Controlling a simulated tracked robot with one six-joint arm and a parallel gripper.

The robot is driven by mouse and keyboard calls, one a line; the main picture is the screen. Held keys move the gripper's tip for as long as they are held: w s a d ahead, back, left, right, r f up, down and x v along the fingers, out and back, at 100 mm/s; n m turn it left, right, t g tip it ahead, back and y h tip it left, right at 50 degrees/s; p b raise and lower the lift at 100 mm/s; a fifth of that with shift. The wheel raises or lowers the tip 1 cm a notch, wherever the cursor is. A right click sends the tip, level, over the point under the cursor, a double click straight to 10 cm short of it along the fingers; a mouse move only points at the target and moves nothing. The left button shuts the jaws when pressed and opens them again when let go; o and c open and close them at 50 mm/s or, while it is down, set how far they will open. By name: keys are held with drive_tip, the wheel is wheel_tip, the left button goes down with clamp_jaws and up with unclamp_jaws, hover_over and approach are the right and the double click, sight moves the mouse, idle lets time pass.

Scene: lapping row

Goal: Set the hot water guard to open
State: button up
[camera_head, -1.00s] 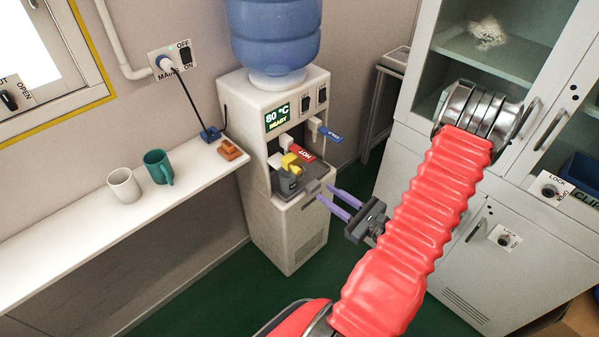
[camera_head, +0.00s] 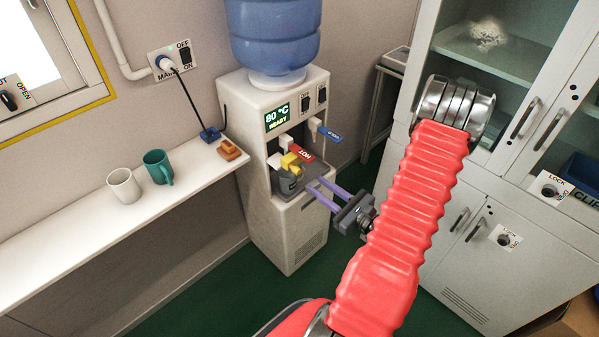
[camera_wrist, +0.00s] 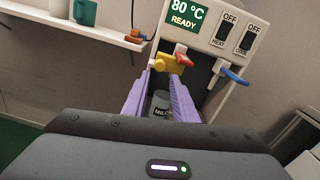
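The white water dispenser (camera_head: 300,232) stands by the wall with a blue bottle on top. Its red HOT lever (camera_head: 306,154) sits above a yellow piece (camera_head: 291,161), seemingly the hot water guard, at the left tap. The yellow guard (camera_wrist: 180,67) also shows in the wrist view, just beyond my fingertips, with the red lever (camera_wrist: 184,53) over it. I cannot tell its exact setting. My gripper (camera_head: 313,184) has its two purple fingers parted with nothing between their tips, in front of and below the guard, apart from it.
A grey jug labelled MILK (camera_wrist: 161,103) stands under the hot tap, beyond my fingers. The blue cold lever (camera_head: 329,134) is to the right. The display (camera_head: 277,117) reads 80 °C READY. Two mugs (camera_head: 124,187) stand on the left shelf. Cabinets (camera_head: 535,240) fill the right.

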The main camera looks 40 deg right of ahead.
sight(299, 173)
drive_tip(key=shift+w+a, duration=0.15)
drive_tip(key=shift+w, duration=2.25)
drive_tip(key=shift+w+a, duration=0.15)
drive_tip(key=shift+w, duration=2.2)
drive_tip(key=shift+c, duration=0.6)
clamp_jaws()
